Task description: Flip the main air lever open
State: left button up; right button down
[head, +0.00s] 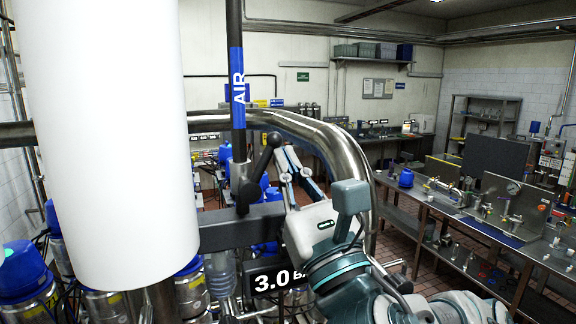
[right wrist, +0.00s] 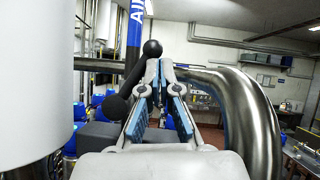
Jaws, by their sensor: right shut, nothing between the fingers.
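The main air lever (head: 260,162) is a black handle with a round ball end. It slants up and to the right from a dark valve block (head: 240,225), below the vertical pipe with the blue AIR label (head: 237,85). In the right wrist view the lever's ball (right wrist: 152,48) shows just beyond my fingertips, and its shaft runs down to the left. My right gripper (head: 286,152) is shut and empty, with its tips close to the right side of the lever. I cannot tell whether they touch. My left gripper is not in view.
A thick steel pipe (head: 325,140) bends down just right of my right gripper. A large white cylinder (head: 110,130) fills the left side. A 3.0 bar sign (head: 275,278) sits below the valve block. Workbenches (head: 450,212) with fittings stand at the right.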

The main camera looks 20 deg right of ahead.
jog(key=shift+a+r+p, duration=0.15)
jog(key=shift+r+p, duration=0.15)
jog(key=shift+r, duration=0.15)
jog(key=shift+a+r+n+y+p, duration=0.2)
jog(key=shift+a+n+y+p, duration=0.3)
jog(key=shift+n+y, duration=0.5)
jog(key=n+g+y+p, duration=0.1)
jog(key=n, duration=0.2)
jog(key=shift+s+a+y, duration=0.1)
jog(key=shift+y, duration=0.2)
jog(key=shift+a, duration=0.15)
